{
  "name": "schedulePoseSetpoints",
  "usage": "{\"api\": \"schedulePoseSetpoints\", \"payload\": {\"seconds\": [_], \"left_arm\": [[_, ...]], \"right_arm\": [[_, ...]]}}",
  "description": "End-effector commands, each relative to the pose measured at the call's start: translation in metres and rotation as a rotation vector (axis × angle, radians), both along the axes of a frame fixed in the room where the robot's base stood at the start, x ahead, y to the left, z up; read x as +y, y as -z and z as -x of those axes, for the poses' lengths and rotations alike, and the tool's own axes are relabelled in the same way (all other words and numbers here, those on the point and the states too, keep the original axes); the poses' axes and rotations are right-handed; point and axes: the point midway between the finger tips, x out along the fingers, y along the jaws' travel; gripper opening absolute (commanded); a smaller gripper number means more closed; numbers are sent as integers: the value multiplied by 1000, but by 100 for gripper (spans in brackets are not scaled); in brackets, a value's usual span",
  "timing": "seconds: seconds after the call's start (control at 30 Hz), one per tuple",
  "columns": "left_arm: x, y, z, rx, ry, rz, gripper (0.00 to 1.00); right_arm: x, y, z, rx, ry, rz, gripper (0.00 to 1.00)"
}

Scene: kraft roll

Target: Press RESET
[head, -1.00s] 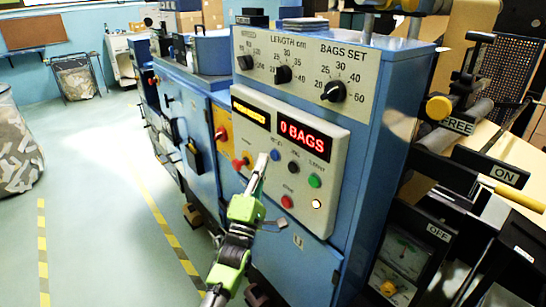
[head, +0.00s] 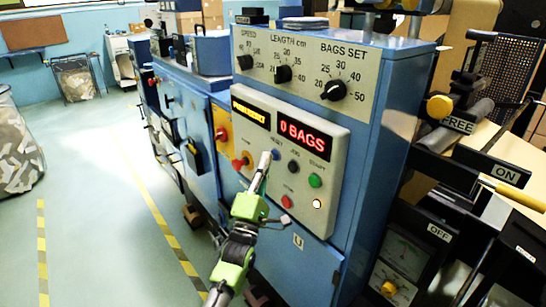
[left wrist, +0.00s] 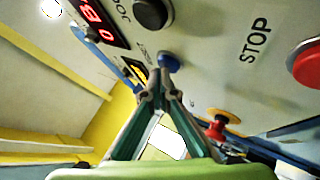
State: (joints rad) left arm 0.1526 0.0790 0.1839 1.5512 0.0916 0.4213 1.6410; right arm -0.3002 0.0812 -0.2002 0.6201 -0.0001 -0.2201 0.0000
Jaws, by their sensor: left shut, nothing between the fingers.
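The RESET button is the blue one (head: 275,153) on the pale control panel (head: 340,160) of the blue machine. It also shows in the left wrist view (left wrist: 168,61), just beyond my fingertips. My left gripper (head: 266,155) is shut and empty, its tips just left of the blue button in the head view. In the left wrist view the closed tips (left wrist: 158,92) are very close to the button; I cannot tell whether they touch it. The red display (head: 304,135) reads 0 BAGS. My right gripper is not in view.
Close by on the panel are a black JOG button (head: 293,166), a green START button (head: 315,181), and a red STOP button (head: 287,202). A red knob on yellow (head: 240,163) sticks out at the left. Open floor lies left of the machine.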

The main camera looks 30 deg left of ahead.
Motion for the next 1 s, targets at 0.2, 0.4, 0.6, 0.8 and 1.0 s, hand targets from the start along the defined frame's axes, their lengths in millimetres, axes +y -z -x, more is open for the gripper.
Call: {"api": "schedulePoseSetpoints", "payload": {"seconds": [0.2,0.4,0.6,0.8,1.0], "left_arm": [[-2,0,-3,-1,1,-1,0],[-2,-1,-5,-1,1,-1,0],[-2,-1,-4,-1,1,0,0],[-1,-1,0,0,1,-1,0],[3,-1,10,0,1,-2,0]], "right_arm": [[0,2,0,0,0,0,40],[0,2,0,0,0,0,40],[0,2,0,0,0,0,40],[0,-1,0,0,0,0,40],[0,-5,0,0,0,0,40]]}}
